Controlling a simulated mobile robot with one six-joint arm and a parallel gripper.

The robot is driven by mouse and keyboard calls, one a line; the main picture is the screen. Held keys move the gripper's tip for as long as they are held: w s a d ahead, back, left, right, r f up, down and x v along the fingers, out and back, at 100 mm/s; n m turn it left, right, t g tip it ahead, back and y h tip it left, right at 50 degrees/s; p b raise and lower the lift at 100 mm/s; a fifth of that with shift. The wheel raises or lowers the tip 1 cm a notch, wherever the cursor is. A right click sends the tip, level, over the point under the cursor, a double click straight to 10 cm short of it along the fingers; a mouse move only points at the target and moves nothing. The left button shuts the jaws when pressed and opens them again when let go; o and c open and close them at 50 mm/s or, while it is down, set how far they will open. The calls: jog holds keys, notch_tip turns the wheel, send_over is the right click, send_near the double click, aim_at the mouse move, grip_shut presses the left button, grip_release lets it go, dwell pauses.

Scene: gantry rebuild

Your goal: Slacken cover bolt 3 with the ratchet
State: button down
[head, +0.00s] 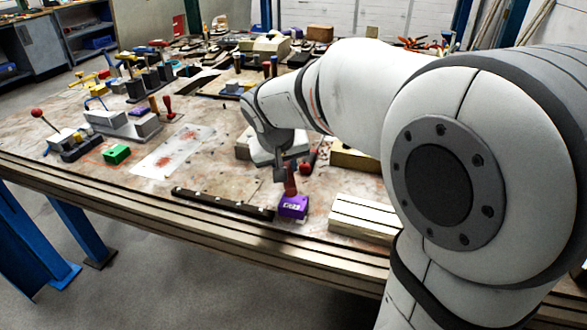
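My gripper (281,172) is small in the head view, pointing down over the front middle of the workbench. I cannot make out its fingers well enough to tell open from shut. A dark red upright piece (291,183) is right at or just below the fingertips; whether they touch it is unclear. It rises above a purple block (293,207) with light lettering. To the left lies a long dark strip (222,203) with several small light spots. I cannot pick out the ratchet or cover bolt 3 for certain; my arm hides part of the bench.
A pale grooved block (362,218) is right of the purple block. A red-ended tool (308,166) lies close behind the gripper. A green block (116,154) and a stained white sheet (172,152) are to the left. Clutter fills the back; the bench's front edge (150,220) is near.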

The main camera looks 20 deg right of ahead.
jog(key=w+a+m+g+h+p, duration=0.1)
jog(key=w+a+m+g+h, duration=0.1)
jog(key=w+a+m, duration=0.4)
jog(key=shift+a+m+g+p, duration=0.5)
jog(key=shift+a+m, duration=0.8)
jog(key=shift+a, duration=1.15)
jog(key=shift+d+b, duration=0.1)
jog(key=shift+b, duration=0.2)
